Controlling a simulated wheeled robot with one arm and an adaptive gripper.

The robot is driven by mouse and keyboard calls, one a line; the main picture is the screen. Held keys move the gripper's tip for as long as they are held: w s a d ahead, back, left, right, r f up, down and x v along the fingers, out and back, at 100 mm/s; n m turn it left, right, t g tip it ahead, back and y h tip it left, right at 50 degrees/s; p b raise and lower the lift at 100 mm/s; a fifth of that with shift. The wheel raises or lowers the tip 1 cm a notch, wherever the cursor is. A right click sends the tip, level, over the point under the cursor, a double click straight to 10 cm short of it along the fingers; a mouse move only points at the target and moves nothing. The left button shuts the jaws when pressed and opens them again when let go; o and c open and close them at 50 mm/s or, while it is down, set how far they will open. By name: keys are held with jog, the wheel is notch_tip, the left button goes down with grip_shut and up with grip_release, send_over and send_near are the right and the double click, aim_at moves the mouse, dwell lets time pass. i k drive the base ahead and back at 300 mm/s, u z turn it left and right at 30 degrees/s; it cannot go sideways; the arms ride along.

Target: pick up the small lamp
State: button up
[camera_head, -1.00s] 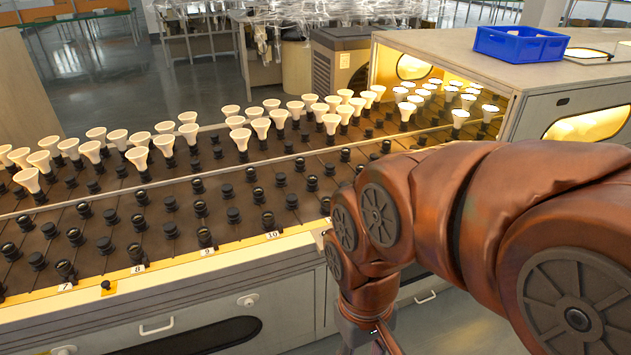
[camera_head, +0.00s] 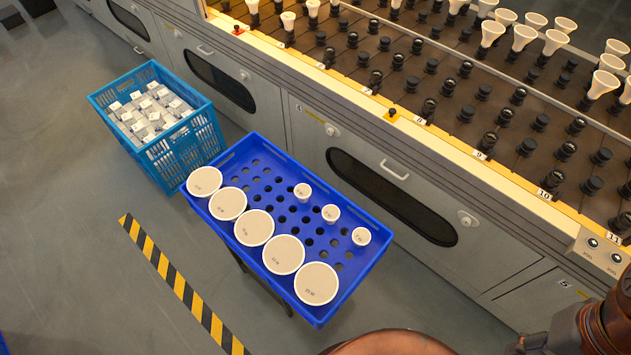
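Three small white lamps stand in a blue tray: one at the back (camera_head: 303,192), one in the middle (camera_head: 331,213) and one toward the right (camera_head: 361,236). The blue tray (camera_head: 258,150) has rows of round holes, many of them empty. A row of several large white lamps (camera_head: 254,227) fills its front left side. Each lamp's round face points up and bears a small printed mark, too small to read. My gripper is not in view; only parts of my arm show at the bottom right.
A blue crate (camera_head: 172,160) of small white boxes stands on the floor left of the tray. A long grey cabinet (camera_head: 290,125) runs behind the tray, with socket rows and several lamps on top. Floor with a yellow-black stripe (camera_head: 180,284) lies open in front.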

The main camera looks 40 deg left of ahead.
aim_at(302, 191)
jog(key=u, duration=1.8)
jog(key=k, duration=0.65)
jog(key=u, duration=0.85)
jog(key=i, duration=1.2)
jog(key=u, duration=0.05)
